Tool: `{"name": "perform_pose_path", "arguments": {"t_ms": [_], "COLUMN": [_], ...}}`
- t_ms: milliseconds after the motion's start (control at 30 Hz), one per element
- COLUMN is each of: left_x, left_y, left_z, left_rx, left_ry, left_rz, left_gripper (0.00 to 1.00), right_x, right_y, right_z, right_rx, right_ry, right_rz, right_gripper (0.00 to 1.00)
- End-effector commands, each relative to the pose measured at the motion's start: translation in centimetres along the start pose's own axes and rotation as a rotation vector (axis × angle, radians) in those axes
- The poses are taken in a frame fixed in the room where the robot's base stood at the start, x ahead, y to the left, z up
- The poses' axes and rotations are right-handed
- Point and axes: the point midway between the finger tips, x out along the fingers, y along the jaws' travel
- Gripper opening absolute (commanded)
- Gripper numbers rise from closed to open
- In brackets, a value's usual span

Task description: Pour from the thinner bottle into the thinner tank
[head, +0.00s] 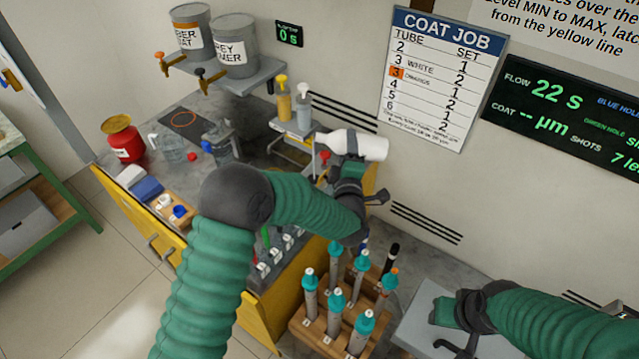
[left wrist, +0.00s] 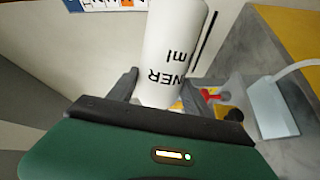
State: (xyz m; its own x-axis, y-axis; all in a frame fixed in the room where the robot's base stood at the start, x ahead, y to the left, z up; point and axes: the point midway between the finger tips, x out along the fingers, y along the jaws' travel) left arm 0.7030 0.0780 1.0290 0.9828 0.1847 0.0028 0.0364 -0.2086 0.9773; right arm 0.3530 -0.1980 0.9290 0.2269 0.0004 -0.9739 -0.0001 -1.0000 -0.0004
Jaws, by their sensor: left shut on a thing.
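My left gripper (head: 350,160) is shut on a white bottle (head: 368,146), held on its side above the bench by the wall. In the left wrist view the bottle (left wrist: 172,50) shows between the fingers, its black lettering partly readable as "NER" and "ml". In the head view its narrower end points left, over a spot with a red knob (head: 325,155). I cannot make out which vessel is the thinner tank, or whether liquid is flowing. My right gripper (head: 440,312) is low at the right above a grey surface; its fingers are not clear.
Two grey labelled tanks with taps (head: 235,45) stand on a wall shelf. Yellow and white pump bottles (head: 283,100) stand left of the held bottle. A wooden rack (head: 310,335) of teal-capped tubes stands in front. A red can (head: 123,142) and clear jugs (head: 172,147) are further left.

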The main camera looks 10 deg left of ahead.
Motion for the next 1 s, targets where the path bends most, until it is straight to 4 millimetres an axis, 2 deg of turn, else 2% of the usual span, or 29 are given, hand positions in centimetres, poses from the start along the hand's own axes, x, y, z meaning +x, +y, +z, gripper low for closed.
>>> {"name": "perform_pose_path", "arguments": {"t_ms": [533, 700, 1000], "left_x": [0.02, 0.00, 0.01], "left_y": [0.09, -0.13, -0.24], "left_z": [-0.02, -0.25, -0.27], "left_rx": [0.007, 0.213, 0.222], "left_ry": [0.000, 0.000, 0.000], "left_rz": [0.001, 0.003, 0.003], "left_gripper": [0.00, 0.00, 0.00], "right_x": [-0.07, -0.40, -0.33], "right_y": [0.00, 0.00, 0.00], "right_z": [-0.02, -0.10, -0.08], "right_rx": [0.000, 0.000, 0.000], "right_ry": [0.000, 0.000, 0.000], "right_rz": [0.000, 0.000, 0.000], "right_gripper": [0.42, 0.42, 0.42]}}
